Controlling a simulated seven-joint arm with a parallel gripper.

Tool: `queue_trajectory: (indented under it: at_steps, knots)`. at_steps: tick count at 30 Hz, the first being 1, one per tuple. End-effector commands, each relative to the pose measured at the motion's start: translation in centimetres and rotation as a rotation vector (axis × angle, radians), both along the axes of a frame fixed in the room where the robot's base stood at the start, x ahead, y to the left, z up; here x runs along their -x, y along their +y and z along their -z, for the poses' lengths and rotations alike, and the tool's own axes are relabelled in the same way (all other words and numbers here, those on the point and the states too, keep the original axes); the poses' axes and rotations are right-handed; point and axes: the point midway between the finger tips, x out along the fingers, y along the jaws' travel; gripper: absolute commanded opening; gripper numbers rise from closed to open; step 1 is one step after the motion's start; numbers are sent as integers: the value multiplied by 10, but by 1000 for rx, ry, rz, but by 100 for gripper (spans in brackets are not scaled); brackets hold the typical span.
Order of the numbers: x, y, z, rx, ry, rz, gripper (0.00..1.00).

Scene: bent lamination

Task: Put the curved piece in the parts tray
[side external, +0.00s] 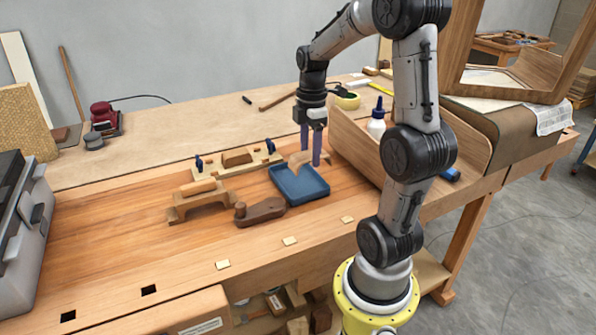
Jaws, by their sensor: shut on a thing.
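The curved piece (299,159) is a small light-wood part. My gripper (311,155) is shut on it, with its purple fingers pointing down. It is at the back edge of the blue parts tray (308,194), over or just behind the rim. I cannot tell whether the piece touches the tray. The tray lies on the workbench, and the part of its floor that shows is empty.
A wooden plane (260,211) stands left of the tray, near a wooden form (200,197). A board with blue clamps (238,162) lies behind them. A large bent wood panel (355,145) and a white bottle (376,122) stand to the right. The bench front is mostly clear.

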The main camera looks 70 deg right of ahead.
Motion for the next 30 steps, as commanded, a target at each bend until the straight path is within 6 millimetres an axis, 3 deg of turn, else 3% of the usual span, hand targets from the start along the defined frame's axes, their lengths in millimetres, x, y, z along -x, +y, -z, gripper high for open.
queue_trajectory:
  at_steps: [3,12,17,24,30]
  knots:
    - [-17,-18,15,-4,4,0,8]
    - [-40,-41,55,-1,1,0,8]
    - [-45,-47,64,-1,1,-1,8]
    - [-48,-49,94,-1,1,0,8]
    - [-48,-50,98,1,-1,0,8]
